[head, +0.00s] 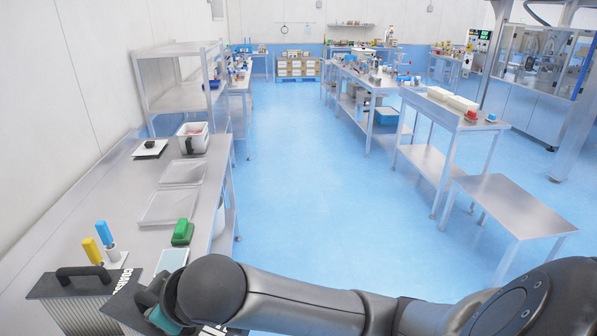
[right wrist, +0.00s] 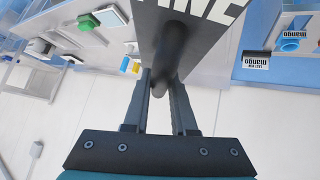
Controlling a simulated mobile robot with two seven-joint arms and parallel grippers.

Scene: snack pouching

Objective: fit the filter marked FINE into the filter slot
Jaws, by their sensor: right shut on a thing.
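The filter marked FINE shows in the right wrist view as a dark grey plate (right wrist: 215,48) with a black bar handle (right wrist: 172,45); only "INE" of its white lettering is visible. My right gripper (right wrist: 160,82) is shut on that handle. In the head view my right arm reaches across the bottom to the lower left, and the gripper (head: 160,300) is partly hidden by its own wrist. A second filter (head: 75,287), with a dark top, black handle and pleated side, stands just left of it, its white lettering partly hidden. I cannot make out the filter slot. My left gripper is not in view.
The blue floor (head: 290,190) is clear between the bench rows.

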